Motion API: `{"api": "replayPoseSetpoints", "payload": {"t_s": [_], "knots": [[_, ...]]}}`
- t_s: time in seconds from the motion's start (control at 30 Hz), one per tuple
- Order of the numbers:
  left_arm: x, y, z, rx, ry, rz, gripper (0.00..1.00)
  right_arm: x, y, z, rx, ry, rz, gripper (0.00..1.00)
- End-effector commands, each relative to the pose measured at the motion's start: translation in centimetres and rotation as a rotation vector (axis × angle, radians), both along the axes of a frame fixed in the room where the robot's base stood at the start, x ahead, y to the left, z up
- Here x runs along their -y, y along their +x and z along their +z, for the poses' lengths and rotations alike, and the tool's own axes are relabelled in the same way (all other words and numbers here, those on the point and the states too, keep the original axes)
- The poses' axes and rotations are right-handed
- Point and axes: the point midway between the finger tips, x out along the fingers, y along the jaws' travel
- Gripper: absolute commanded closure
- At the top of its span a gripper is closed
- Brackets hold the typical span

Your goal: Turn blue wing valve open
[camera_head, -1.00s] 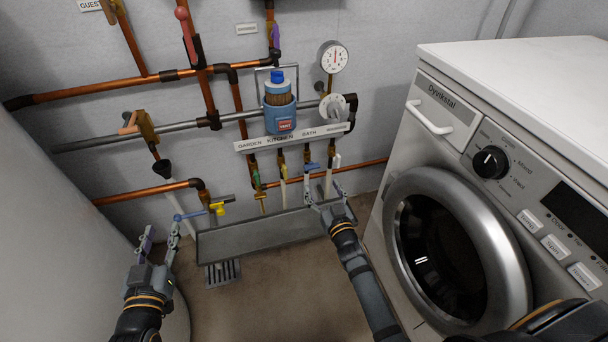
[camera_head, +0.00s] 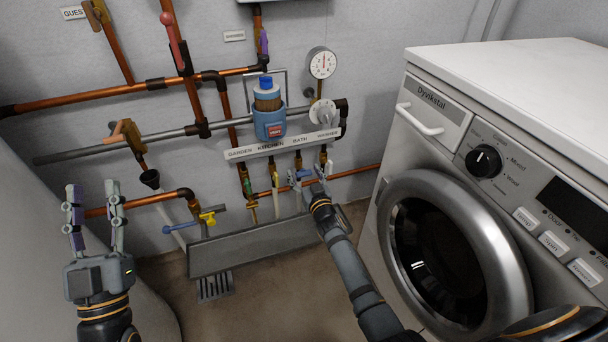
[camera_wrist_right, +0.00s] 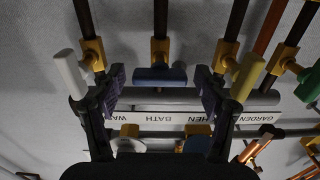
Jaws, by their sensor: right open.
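The blue wing valve (camera_head: 303,174) hangs under the BATH label in the head view, partly hidden by my right gripper. In the right wrist view its blue handle (camera_wrist_right: 160,77) lies crosswise below a yellow brass body. My right gripper (camera_head: 306,184) is open in front of it; in the wrist view the fingertips (camera_wrist_right: 160,86) stand on either side of the handle with gaps, and I see no clear contact. My left gripper (camera_head: 94,190) is open and empty at the left, pointing up, away from the valves.
A white handle (camera_wrist_right: 69,74) and a yellow handle (camera_wrist_right: 248,76) flank the blue one closely. The label strip (camera_head: 282,141) runs above the valves, a grey trough (camera_head: 245,246) below. A washing machine (camera_head: 425,150) stands at the right.

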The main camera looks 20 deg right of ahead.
Motion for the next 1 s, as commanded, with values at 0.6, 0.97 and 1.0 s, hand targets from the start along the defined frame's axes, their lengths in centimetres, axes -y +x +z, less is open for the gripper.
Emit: {"api": "replayPoseSetpoints", "payload": {"t_s": [0.6,0.97,1.0], "knots": [[0.05,-0.65,1.16,0.056,0.002,-0.001,0.6,-0.01,0.45,0.0,0.0,0.0,0.0,0.52],[0.04,-0.63,1.12,0.055,0.002,-0.001,0.6,-0.04,0.44,-0.02,0.0,-0.006,0.0,0.82],[0.04,-0.63,1.12,0.055,0.002,-0.001,0.6,-0.04,0.44,-0.02,0.0,-0.011,0.0,0.82]]}}
